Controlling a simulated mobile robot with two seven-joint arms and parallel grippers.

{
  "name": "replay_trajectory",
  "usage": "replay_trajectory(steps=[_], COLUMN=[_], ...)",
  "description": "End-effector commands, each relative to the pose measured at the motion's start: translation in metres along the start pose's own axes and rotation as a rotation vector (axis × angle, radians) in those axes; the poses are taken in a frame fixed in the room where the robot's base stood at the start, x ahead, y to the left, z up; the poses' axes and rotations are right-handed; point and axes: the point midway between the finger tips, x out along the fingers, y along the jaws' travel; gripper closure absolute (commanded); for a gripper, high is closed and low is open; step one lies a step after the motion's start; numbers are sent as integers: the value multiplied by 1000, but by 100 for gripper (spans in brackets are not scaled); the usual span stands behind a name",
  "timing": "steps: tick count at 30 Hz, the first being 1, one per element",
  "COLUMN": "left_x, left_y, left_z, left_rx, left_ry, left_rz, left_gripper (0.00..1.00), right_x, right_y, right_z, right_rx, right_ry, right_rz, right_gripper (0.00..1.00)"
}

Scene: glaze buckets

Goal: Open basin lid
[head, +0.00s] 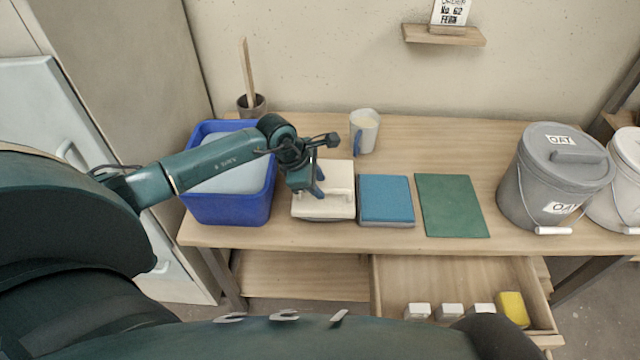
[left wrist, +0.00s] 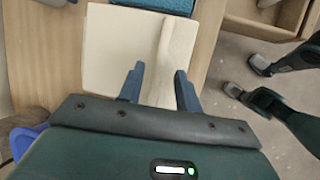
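A square cream lid (head: 340,208) with a raised bar handle lies flat on the table, on a low grey base that shows only as a thin front edge. In the left wrist view the lid (left wrist: 112,45) fills the upper middle, its handle ridge running up right of centre. My left gripper (head: 318,180) is over the lid near the handle. My right gripper is not clearly seen.
A blue tub (head: 228,211) with a pale surface inside stands left of the lid. A blue block (head: 386,198) is close on the right, then a green mat (head: 452,205). A mug (head: 364,133) stands behind. A grey bucket (head: 540,185) is farther right. An open drawer (head: 450,275) juts out below.

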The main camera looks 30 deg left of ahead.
Motion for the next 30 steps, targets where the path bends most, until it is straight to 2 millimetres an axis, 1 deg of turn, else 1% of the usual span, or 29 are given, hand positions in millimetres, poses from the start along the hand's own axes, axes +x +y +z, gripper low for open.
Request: replay_trajectory(steps=[1, 3, 6, 14, 27, 30], left_x=[6, 12, 15, 16, 16, 16], left_y=[0, 0, 0, 0, 0, 0], left_z=[0, 0, 0, 0, 0, 0], left_rx=[-2, 0, 0, 0, 0, 0], left_ry=[-1, 0, 0, 0, 0, 0], left_rz=[-1, -1, 1, 1, 0, 0], left_gripper=[66, 66, 66, 66, 100, 100], right_x=[0, 0, 0, 0, 0, 0], right_y=[0, 0, 0, 0, -2, -2], right_z=[0, 0, -1, -4, -7, -6], right_rx=[2, 3, 4, 5, 5, 5], right_ry=[0, 1, 1, 8, 14, 14], right_rz=[2, 2, 2, 2, -2, -3], right_gripper=[64, 64, 64, 64, 64, 64])
